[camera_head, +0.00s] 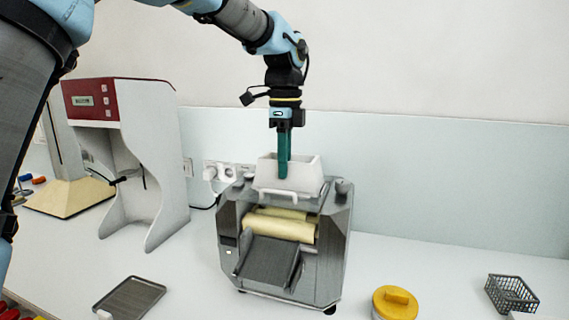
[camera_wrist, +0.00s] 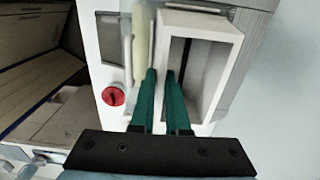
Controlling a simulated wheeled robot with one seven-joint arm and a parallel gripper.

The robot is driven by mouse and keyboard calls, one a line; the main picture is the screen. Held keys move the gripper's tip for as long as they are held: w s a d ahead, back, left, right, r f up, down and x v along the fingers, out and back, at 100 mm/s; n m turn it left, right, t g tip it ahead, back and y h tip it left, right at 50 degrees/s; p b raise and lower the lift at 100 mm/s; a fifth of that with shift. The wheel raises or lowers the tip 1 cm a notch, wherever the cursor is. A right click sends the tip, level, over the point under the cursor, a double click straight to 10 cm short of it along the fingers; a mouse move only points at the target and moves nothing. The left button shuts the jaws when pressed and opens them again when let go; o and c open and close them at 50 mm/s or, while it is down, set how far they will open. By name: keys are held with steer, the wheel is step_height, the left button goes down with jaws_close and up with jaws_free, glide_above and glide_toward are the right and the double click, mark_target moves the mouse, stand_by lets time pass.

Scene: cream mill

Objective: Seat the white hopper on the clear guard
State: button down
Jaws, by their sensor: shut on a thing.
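The white hopper (camera_head: 308,178), an open box with sloped sides, is at the top of the grey mill (camera_head: 338,235), roughly level. In the wrist view the hopper (camera_wrist: 222,65) shows its rim and dark inside. My gripper (camera_head: 283,174) points down and is shut on the hopper's near wall. Its green fingers also show in the wrist view (camera_wrist: 161,76), one on each side of that wall. I cannot make out the clear guard under the hopper. I cannot tell whether the hopper rests on it or hangs just above.
Cream rollers (camera_head: 280,226) and a dark chute (camera_head: 268,262) are on the mill's front. A red-and-white machine (camera_head: 150,160) stands left. A grey tray (camera_head: 130,298), yellow-lidded jar (camera_head: 395,302) and wire basket (camera_head: 512,294) lie around. A red knob (camera_wrist: 113,96) shows in the wrist view.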

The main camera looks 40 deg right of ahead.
steer(key=shift+f, duration=0.15)
steer(key=c, duration=0.8)
jaws_free()
steer(key=shift+c, duration=0.2)
step_height(320, 180, up, 11)
steer(key=b, duration=0.2)
steer(key=shift+f, duration=0.1)
